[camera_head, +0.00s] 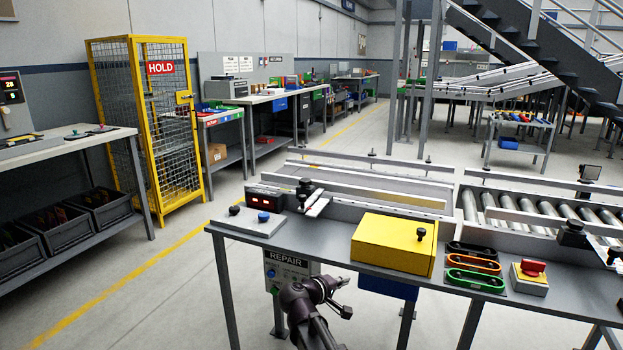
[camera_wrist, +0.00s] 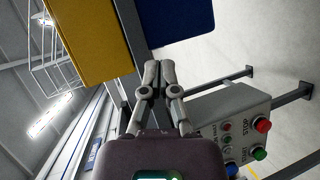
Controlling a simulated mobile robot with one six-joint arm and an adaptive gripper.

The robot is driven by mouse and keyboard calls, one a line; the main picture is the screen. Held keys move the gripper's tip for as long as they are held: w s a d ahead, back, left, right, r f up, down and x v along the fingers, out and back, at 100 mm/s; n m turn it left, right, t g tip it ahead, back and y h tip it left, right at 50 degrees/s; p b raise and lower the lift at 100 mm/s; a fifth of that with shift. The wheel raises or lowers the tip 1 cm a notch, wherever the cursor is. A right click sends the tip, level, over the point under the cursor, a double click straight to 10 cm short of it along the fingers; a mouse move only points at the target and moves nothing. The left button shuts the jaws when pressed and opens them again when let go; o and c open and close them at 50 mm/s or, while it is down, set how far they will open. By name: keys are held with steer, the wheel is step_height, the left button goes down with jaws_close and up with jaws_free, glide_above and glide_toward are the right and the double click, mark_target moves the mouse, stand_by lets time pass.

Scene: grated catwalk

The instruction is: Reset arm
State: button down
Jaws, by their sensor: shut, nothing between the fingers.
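My gripper (camera_wrist: 159,72) is shut and empty in the wrist view, its two fingers together ahead of the dark wrist. In the head view my dark arm (camera_head: 300,298) stands at the lower middle, in front of the workbench (camera_head: 340,243) and below its top. The gripper end is small there, pointing right. In the wrist view the fingertips show near the bench edge, between the yellow box (camera_wrist: 82,38) and the control box (camera_wrist: 232,122). I cannot tell how far they are from either.
The yellow box (camera_head: 393,243) stands on the bench, with a blue bin (camera_head: 388,287) hanging below it. The bin also shows in the wrist view (camera_wrist: 178,18). A REPAIR control box (camera_head: 290,268) hangs behind my arm. Black, orange and green trays (camera_head: 474,264) lie right. Open floor lies left.

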steer(key=s+d+f+m+g+y, duration=0.35)
steer(key=s+d+f+g, duration=0.25)
steer(key=s+d+f, duration=0.2)
steer(key=s+f+m+g+y, duration=0.45)
steer(key=s+y, duration=0.25)
steer(key=s, duration=0.4)
step_height(320, 180, up, 34)
steer(key=p, duration=3.4)
steer(key=shift+w+f+n, duration=0.2)
steer(key=shift+w+n, duration=0.1)
